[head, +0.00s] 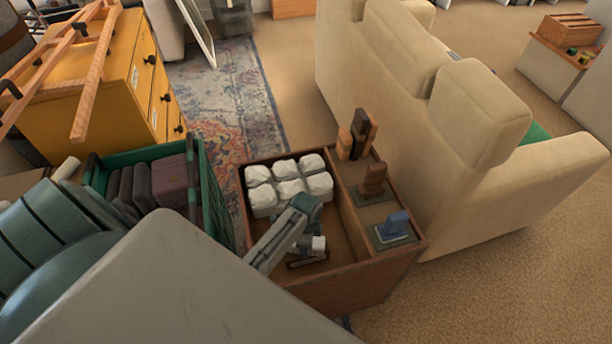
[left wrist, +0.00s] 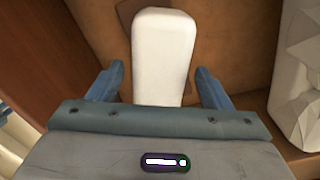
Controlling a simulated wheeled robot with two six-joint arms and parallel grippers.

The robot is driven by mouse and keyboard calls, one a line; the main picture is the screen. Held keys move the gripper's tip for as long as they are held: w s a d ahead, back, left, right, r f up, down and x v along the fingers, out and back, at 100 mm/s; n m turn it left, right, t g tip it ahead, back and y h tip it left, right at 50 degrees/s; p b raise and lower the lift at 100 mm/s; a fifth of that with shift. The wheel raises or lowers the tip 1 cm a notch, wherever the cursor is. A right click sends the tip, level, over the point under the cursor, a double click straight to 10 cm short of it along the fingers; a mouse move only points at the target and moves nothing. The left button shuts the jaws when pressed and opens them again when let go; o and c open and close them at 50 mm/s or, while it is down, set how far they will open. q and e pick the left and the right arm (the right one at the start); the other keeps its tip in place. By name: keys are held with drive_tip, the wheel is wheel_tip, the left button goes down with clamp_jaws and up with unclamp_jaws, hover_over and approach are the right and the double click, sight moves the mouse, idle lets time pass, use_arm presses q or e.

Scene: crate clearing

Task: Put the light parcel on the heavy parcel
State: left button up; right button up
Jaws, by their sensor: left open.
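My left gripper (head: 303,246) reaches down into the left compartment of a wooden crate (head: 340,290). In the left wrist view the gripper (left wrist: 160,75) is open, with a finger on each side of a smooth white block (left wrist: 163,45). Gaps show between the block and both fingers. The same small white block (head: 318,243) shows beside the gripper in the head view. Several faceted white lumps (head: 288,183) sit together at the crate's far left; part of one shows at the right of the wrist view (left wrist: 297,75). I cannot tell which things are the light and heavy parcels. My right gripper is not in view.
The crate's right compartment holds a blue block (head: 396,221) and a brown block (head: 374,178) on dark bases, and upright wooden pieces (head: 360,133). A green crate (head: 212,192) with dark items stands left. A beige sofa (head: 450,170) stands right.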

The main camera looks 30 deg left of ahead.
use_arm(q)
wheel_tip(320, 180, up, 10)
drive_tip(key=shift+r, duration=0.15)
